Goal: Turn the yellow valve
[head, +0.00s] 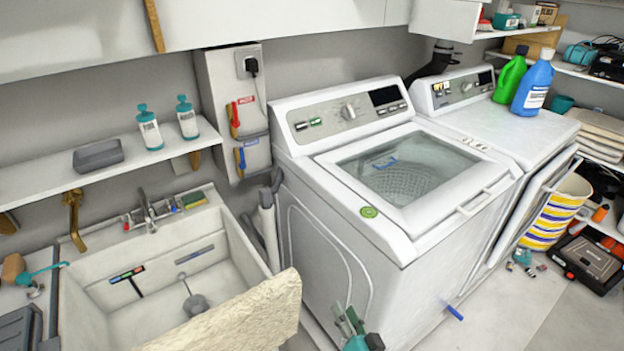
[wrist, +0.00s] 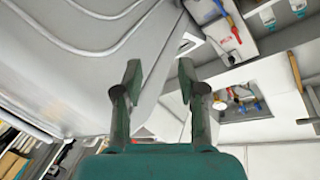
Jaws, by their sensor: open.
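No separate yellow valve stands out clearly. The wall box (head: 222,80) between the sink and the washer carries a red handle (head: 235,115) and a blue handle (head: 241,158), each with small yellow-orange parts. The red handle also shows at upper right in the wrist view (wrist: 235,29). My gripper (head: 346,318) is low in front of the washer, at the bottom of the head view. In the wrist view its two fingers (wrist: 160,75) are apart with nothing between them. It is well away from the wall box.
The white washer (head: 340,236) stands close behind my gripper. The sink (head: 240,243) is at left, with a pale board (head: 235,318) across its front corner. A wall shelf (head: 60,178) holds two bottles. Open floor (head: 500,315) lies at right.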

